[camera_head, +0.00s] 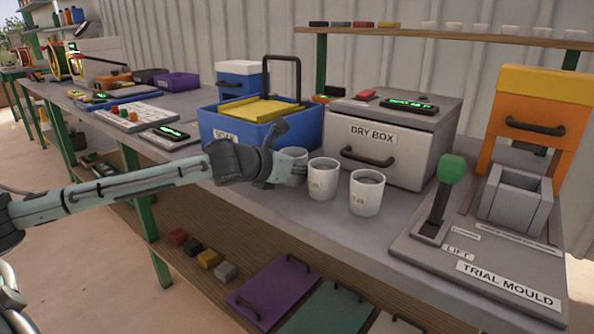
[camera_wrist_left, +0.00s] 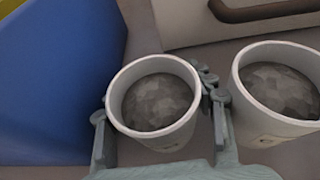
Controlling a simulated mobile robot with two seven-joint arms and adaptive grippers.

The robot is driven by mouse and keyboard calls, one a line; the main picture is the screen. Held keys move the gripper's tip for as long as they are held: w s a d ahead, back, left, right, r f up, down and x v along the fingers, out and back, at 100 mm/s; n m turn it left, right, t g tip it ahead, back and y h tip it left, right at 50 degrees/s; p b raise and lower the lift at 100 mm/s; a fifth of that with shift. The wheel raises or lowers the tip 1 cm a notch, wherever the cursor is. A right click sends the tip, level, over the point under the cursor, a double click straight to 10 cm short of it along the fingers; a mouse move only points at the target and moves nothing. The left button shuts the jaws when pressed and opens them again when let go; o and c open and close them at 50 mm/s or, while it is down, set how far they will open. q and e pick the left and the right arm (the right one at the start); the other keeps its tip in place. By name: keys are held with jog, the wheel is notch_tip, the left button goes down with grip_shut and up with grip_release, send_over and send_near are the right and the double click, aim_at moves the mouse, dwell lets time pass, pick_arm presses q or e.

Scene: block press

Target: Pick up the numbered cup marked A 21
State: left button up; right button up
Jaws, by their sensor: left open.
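Three white cups stand in a row on the bench: the left cup (camera_head: 294,154), the middle cup (camera_head: 322,180) and the right cup (camera_head: 367,192). Their small markings are too blurred to read. My left gripper (camera_head: 284,157) is open at the left cup and hides part of it. In the left wrist view the left cup (camera_wrist_left: 155,141), filled with grey lumpy material, stands between the open fingers of my left gripper (camera_wrist_left: 158,118). One finger fits in the narrow gap beside the middle cup (camera_wrist_left: 277,125). My right gripper is not in view.
A blue tub (camera_head: 238,133) stands behind and left of the cups. The dry box (camera_head: 378,133) is close behind them. A trial mould press with a green-knobbed lever (camera_head: 452,168) stands to the right. The bench's front edge is close to the cups.

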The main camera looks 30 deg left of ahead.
pick_arm(q)
jog(key=shift+r, duration=0.1)
jog(key=shift+c, duration=0.3)
jog(key=c, duration=1.1)
jog(key=shift+r, duration=0.1)
